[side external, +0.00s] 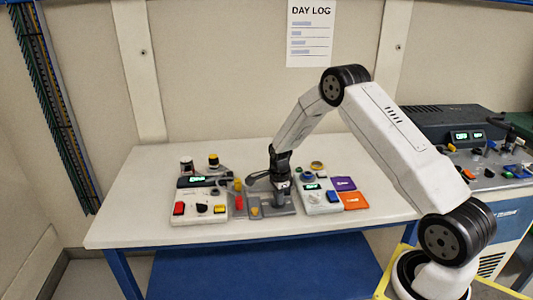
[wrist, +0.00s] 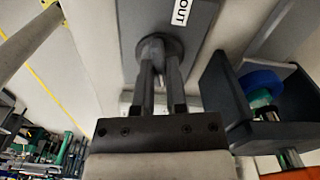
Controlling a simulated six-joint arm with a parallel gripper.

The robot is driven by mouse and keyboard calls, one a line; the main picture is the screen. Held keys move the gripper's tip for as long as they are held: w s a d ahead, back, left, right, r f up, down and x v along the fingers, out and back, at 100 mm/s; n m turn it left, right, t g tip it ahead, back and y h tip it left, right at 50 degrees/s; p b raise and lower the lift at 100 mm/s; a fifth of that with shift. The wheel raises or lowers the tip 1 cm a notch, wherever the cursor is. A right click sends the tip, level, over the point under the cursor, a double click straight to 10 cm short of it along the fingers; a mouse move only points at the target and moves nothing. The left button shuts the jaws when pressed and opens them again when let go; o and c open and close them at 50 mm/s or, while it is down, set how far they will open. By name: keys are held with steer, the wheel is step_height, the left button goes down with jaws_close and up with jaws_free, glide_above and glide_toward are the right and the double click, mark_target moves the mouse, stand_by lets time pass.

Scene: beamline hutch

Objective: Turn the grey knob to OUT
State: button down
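The grey knob (wrist: 158,44) is round and sits on a dark grey panel (wrist: 128,22) in the wrist view. A white label reading OUT (wrist: 181,11) is on that panel, above and right of the knob. My gripper (wrist: 160,60) has its two fingers close together, one on each side of the knob's grip, and appears shut on it. The fingers hide part of the knob, so its pointing direction is unclear. In the side external view my gripper (side external: 282,196) reaches down to the grey panel (side external: 268,212) between two control boxes; the knob is hidden there.
A control box with red and black controls (side external: 198,215) stands left, another (side external: 318,206) right. Red and yellow parts (side external: 240,195) stand close left of my gripper. Purple (side external: 343,184) and orange (side external: 356,202) pads lie right. The table's front edge is clear.

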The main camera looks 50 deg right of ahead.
steer(key=shift+n, duration=0.3)
steer(key=n, duration=0.7)
steer(key=shift+n, duration=0.3)
steer(key=n, duration=0.4)
steer(key=shift+w, duration=0.1)
steer(key=n, duration=1.7)
steer(key=shift+a+n, duration=0.1)
steer(key=shift+n, duration=0.3)
